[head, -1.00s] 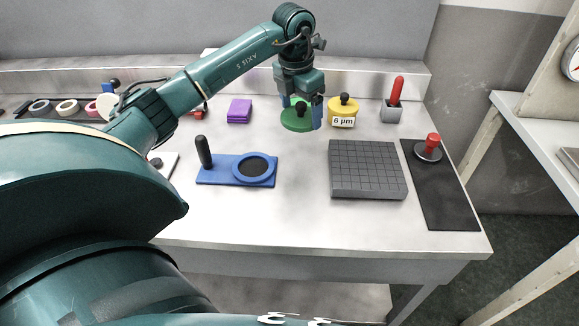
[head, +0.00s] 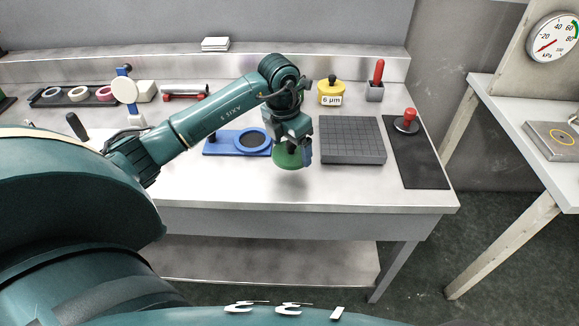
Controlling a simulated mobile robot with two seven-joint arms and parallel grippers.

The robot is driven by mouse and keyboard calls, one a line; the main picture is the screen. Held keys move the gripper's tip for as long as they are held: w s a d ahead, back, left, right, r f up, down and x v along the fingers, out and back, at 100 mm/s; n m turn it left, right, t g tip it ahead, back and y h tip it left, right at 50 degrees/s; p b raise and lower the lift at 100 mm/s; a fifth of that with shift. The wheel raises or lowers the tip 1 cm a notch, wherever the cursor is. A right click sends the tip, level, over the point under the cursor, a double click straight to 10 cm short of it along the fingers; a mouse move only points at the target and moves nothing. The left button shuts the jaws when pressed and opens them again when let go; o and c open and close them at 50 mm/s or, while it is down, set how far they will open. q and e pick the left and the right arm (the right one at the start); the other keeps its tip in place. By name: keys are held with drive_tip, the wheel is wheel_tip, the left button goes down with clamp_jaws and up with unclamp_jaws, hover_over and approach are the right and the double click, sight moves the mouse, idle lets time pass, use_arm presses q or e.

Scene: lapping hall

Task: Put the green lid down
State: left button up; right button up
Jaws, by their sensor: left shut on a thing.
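My left gripper (head: 293,148) is shut on the green lid (head: 287,159). Its fingers point down, and the lid's knob is hidden between them. The lid is over the bare table front, between the blue fixture and the grey grooved block. A faint shadow lies on the table below it, so it seems to hang a little above the surface. The spot at the back where the lid was is hidden behind my left arm. My right gripper is not in view.
A blue fixture (head: 222,148) is left of the lid, a grey grooved block (head: 352,142) right. Behind are a yellow pot (head: 331,95) labelled 6 µm and a red-handled tool (head: 376,82). A black mat (head: 420,160) bears a red-knobbed piece (head: 407,121). The table's front strip (head: 330,182) is clear.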

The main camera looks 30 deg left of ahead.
sight(292, 172)
use_arm(q)
wheel_tip(292, 172, down, 6)
drive_tip(key=shift+r, duration=0.1)
idle(0.4)
drive_tip(key=shift+f, duration=0.2)
drive_tip(key=o, duration=0.8)
drive_tip(key=shift+o, duration=0.2)
